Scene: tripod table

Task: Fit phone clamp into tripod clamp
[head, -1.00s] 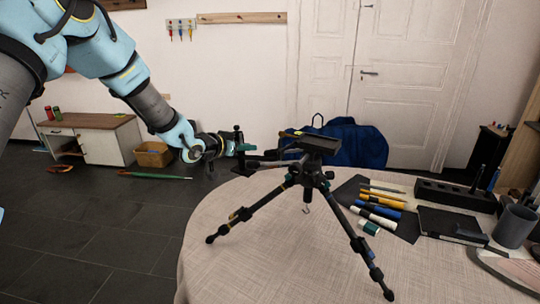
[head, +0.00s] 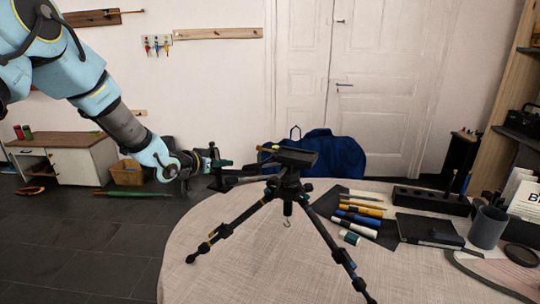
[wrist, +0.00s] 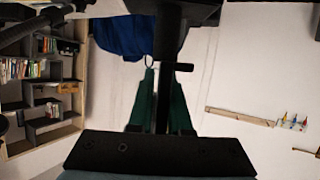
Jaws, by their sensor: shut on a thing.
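The black tripod (head: 288,176) stands with spread legs on the round table. Its flat dark clamp head (head: 290,157) is on top, with a small yellow mark at the left end. My gripper (head: 223,163) is left of this head at nearly the same height. Its green fingers are shut on a slim black part, which I take to be the phone clamp (head: 213,152). In the wrist view the phone clamp (wrist: 164,75) is a dark upright bar between the green fingers. A dark arm reaches left from the tripod towards the gripper; whether they touch is unclear.
The round table (head: 225,240) has a bare cloth at front left. Right of the tripod lie pens and markers (head: 357,218), a dark notebook (head: 428,230), a black holder (head: 430,200) and a grey cup (head: 488,227). A blue bag (head: 335,153) is behind the table.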

